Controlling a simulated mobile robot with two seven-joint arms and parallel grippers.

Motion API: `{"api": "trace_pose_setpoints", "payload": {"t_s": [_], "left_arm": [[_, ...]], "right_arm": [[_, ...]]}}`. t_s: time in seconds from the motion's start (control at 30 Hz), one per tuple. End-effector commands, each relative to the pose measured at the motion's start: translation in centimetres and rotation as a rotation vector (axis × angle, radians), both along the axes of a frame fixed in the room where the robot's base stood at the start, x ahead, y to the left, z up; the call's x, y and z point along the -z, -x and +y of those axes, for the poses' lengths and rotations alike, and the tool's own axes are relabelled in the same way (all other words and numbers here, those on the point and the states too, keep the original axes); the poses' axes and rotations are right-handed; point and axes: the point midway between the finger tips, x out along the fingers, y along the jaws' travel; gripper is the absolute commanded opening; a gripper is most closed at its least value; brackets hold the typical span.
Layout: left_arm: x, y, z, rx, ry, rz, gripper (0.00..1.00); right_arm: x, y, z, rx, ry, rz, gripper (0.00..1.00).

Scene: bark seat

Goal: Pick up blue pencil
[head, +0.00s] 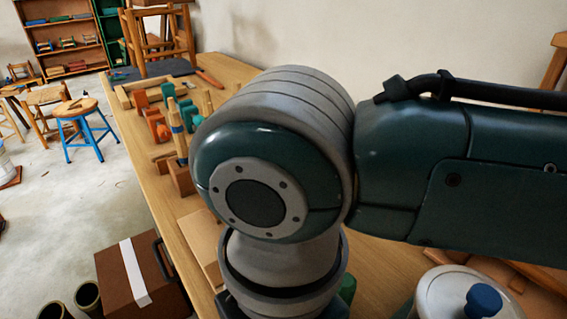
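A thin upright stick with a blue part (175,118) stands in a small wooden block (181,180) on the workbench, left of my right arm. It may be the blue pencil, but it is too small to be sure. My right arm comes in from the right and fills the middle of the head view, hiding much of the bench. Its wrist points down out of the picture, and its gripper does not show. My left arm and gripper are not in view.
The workbench (225,66) holds orange clamps (157,127), green clamps (169,94) and a wooden chair frame (160,40). A pale pot with a blue knob (440,300) is at lower right. A brown case (108,265) and a blue-legged stool (82,127) stand on the floor.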

Motion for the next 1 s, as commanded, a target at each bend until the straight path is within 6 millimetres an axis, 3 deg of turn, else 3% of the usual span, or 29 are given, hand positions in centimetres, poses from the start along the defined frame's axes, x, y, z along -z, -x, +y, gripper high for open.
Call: {"api": "trace_pose_setpoints", "payload": {"t_s": [0.07, 0.47, 1.0], "left_arm": [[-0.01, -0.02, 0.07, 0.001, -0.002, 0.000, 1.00], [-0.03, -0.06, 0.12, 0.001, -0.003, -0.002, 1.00], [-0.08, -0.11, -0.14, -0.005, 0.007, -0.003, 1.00]], "right_arm": [[-0.03, -0.01, 0.01, 0.000, 0.000, 0.000, 0.46], [-0.05, -0.02, -0.01, 0.001, 0.000, 0.000, 0.01], [-0.08, -0.02, -0.01, 0.001, 0.000, 0.000, 0.00]]}}
